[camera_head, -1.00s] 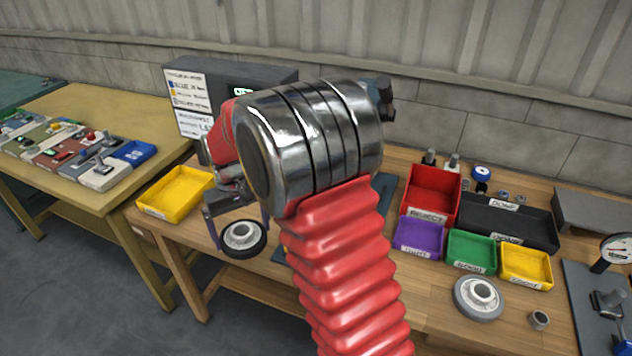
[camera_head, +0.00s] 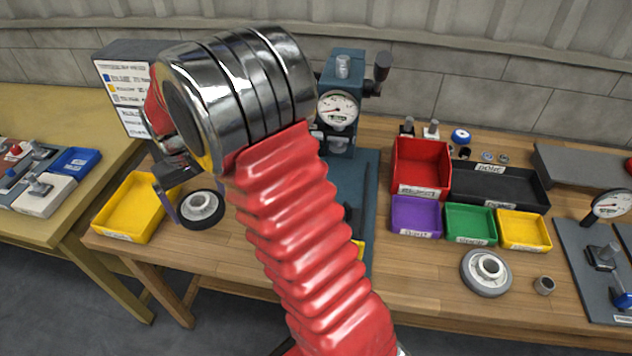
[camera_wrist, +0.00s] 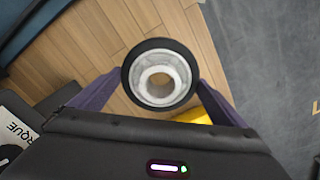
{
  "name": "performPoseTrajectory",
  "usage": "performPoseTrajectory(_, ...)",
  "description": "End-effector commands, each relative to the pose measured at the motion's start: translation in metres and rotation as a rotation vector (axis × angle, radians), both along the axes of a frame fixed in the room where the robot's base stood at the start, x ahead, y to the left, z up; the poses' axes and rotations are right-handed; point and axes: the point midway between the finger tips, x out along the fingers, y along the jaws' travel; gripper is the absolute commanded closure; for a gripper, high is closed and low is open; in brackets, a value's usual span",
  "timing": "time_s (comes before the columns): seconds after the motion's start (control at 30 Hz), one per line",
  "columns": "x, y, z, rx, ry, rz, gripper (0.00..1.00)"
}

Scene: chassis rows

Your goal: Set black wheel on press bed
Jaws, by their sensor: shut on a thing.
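The black wheel (camera_head: 201,210) has a black tyre and a pale hub with a raised centre. My gripper (camera_wrist: 160,82) is shut on it, with one purple finger at each side of the tyre, as the wrist view shows. In the head view the wheel hangs over the left part of the workbench, right of the yellow tray. The teal press (camera_head: 341,110) with a round gauge stands right of my arm. Its bed (camera_head: 371,172) shows only in part, as my red sleeve covers its left side. The wheel is apart from the bed.
A yellow tray (camera_head: 133,208) stands at the bench's left end. Right of the press are a red bin (camera_head: 421,167), a black tray (camera_head: 500,184) and small purple, green and yellow bins. A grey wheel (camera_head: 486,272) and a small bushing (camera_head: 544,285) lie in front.

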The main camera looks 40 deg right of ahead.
Motion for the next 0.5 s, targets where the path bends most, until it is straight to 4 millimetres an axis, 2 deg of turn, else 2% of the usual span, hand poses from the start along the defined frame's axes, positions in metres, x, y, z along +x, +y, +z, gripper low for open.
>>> performPoseTrajectory(0.33, 0.0, 0.011, 0.001, 0.0, -0.001, 0.023, 0.38)
performPoseTrajectory(0.5, -0.007, -0.005, 0.006, 0.0, -0.002, 0.011, 0.38)
